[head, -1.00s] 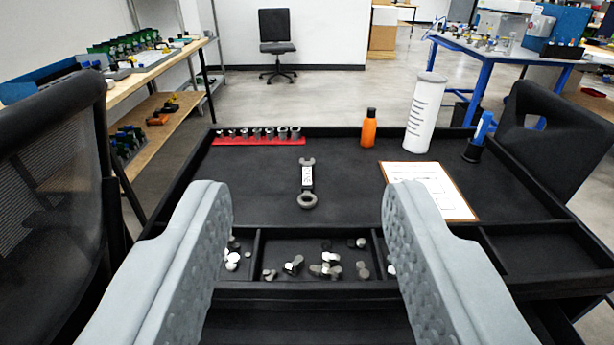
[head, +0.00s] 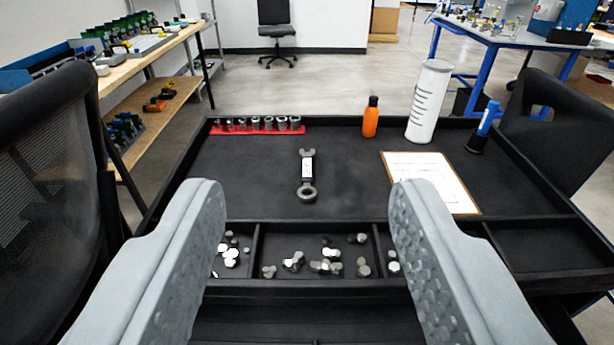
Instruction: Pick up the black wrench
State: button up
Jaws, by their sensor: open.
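The black wrench (head: 307,176) lies flat on the dark cart top, near its middle. Its open jaw points to the back and its ring end to the front. A white label with dark marks covers part of the handle. My gripper (head: 307,195) is open and empty, with one grey finger at the left and one at the right of the picture. The wrench appears between the fingers but farther ahead, and nothing touches it.
A red socket rail (head: 258,127), an orange bottle (head: 371,117), a white cylinder (head: 428,102), a blue-handled tool (head: 484,127) and a clipboard (head: 430,180) surround the wrench. Front compartments (head: 256,248) hold bolts and nuts. Chairs stand left and right. The surface around the wrench is clear.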

jog(key=w+f+g, duration=0.2)
jog(key=w+g, duration=0.4)
jog(key=w, duration=1.1)
jog(key=g, duration=0.6)
send_near(307, 167)
jog(key=shift+w+f, duration=1.1)
jog(key=shift+f, duration=0.05)
jog(key=shift+s+x, duration=0.2)
jog(key=shift+x, duration=1.15)
jog(key=shift+s+x, duration=0.2)
jog(key=shift+x, duration=1.1)
jog(key=shift+f, duration=0.35)
grip_shut()
